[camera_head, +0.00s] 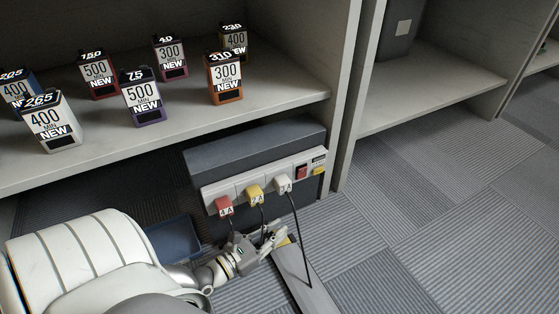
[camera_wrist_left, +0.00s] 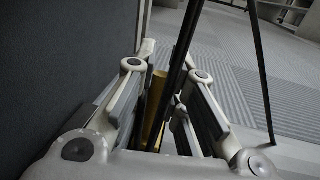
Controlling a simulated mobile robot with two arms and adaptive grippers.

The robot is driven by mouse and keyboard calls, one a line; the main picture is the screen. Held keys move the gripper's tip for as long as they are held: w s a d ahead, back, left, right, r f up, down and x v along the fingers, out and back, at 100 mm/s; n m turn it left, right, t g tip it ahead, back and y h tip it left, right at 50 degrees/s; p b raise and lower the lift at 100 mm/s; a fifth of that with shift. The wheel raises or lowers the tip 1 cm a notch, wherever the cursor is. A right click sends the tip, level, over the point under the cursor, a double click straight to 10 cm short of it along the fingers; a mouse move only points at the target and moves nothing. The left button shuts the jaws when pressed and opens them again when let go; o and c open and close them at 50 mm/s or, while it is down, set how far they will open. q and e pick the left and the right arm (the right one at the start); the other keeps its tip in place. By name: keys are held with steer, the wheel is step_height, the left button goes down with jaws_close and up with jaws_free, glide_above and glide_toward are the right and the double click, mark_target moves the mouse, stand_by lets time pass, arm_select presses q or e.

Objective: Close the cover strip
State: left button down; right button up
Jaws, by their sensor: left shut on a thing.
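The grey cover strip (camera_head: 306,280) lies low in front of the power strip (camera_head: 265,178), slanting toward the bottom right in the head view. It has a yellow part near its upper end. The power strip faces me with a red plug, a yellow plug and a white plug in it. My left gripper (camera_head: 279,236) is just below the plugs. In the left wrist view its fingers (camera_wrist_left: 160,105) are closed around a narrow yellow piece (camera_wrist_left: 156,105), which seems to be the cover strip's yellow part. My right gripper is out of view.
Black cables (camera_head: 297,225) hang from the plugs close to my left gripper and cross the cover strip. A shelf (camera_head: 180,128) with several numbered boxes is above. A blue bin (camera_head: 172,238) stands at left. Carpet floor (camera_head: 430,230) is clear at right.

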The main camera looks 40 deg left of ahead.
arm_select(q)
steer(key=shift+s+a+f+t, duration=0.25)
steer(key=shift+s+f+t, duration=0.1)
steer(key=shift+t, duration=0.15)
steer(key=c, duration=1.5)
jaws_free()
steer(key=shift+o, duration=0.2)
steer(key=shift+d, duration=0.1)
steer(key=s, duration=0.4)
steer(key=s+a, duration=0.1)
steer(key=s, duration=0.2)
steer(key=s+a+f, duration=0.1)
steer(key=s, duration=0.3)
steer(key=shift+s+a, duration=0.2)
steer(key=shift+s, duration=0.15)
